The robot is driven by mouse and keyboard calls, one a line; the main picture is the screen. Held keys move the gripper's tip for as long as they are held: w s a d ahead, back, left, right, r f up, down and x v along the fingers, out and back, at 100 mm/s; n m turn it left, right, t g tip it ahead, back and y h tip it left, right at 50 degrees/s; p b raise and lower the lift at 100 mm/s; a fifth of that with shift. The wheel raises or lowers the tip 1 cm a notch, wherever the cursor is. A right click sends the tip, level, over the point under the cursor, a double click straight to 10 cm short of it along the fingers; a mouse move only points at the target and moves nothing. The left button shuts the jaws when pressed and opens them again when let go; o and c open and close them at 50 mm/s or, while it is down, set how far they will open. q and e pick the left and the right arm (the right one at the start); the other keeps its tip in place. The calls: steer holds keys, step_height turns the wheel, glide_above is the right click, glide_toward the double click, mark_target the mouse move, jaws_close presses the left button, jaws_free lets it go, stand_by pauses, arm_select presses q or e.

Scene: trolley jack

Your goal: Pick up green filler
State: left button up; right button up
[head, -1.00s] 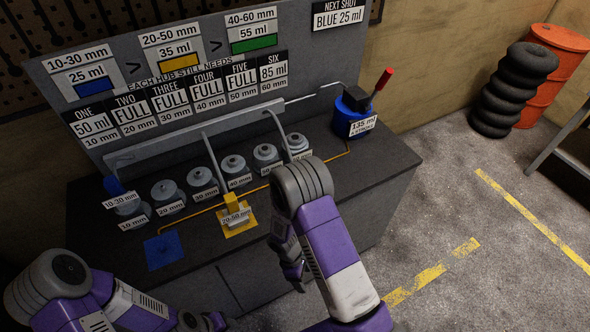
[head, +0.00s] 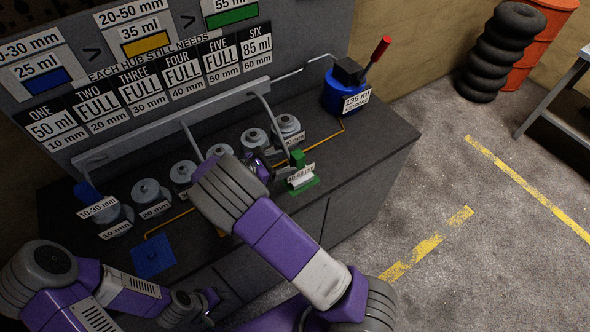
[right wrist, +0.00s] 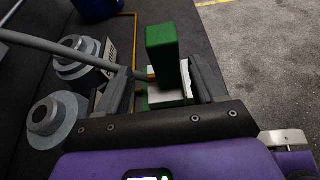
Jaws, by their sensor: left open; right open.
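The green filler (head: 299,160) stands upright on a green pad (head: 304,187) at the bench's front right, with a white label on its front. In the right wrist view the green block (right wrist: 162,50) rises between the two fingers of my right gripper (right wrist: 166,82). These fingers are open, one on each side of the block, with no clear grip on it. In the head view my right gripper (head: 278,168) is just left of the filler, partly hidden by its own arm. My left gripper (head: 208,302) is open and empty, low in front of the bench.
A row of grey hubs (head: 150,192) and a thin grey pipe (head: 270,125) stand close behind my right gripper. The blue filler (head: 87,190) is at hub one; a blue pad (head: 153,256) is bare. A blue pump (head: 340,98) with a red-tipped lever stands at the right.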

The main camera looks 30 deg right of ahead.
mark_target(302, 160)
steer(key=shift+s+d+f, duration=0.15)
steer(key=shift+d+f, duration=0.05)
steer(key=x, duration=0.2)
steer(key=b+x, duration=0.1)
steer(key=x, duration=0.3)
steer(key=shift+s+d+f+b, duration=0.15)
steer(key=shift+s+b, duration=0.1)
steer(key=shift+b, duration=0.1)
steer(key=shift+d+f, duration=0.1)
steer(key=shift+d, duration=0.3)
jaws_close()
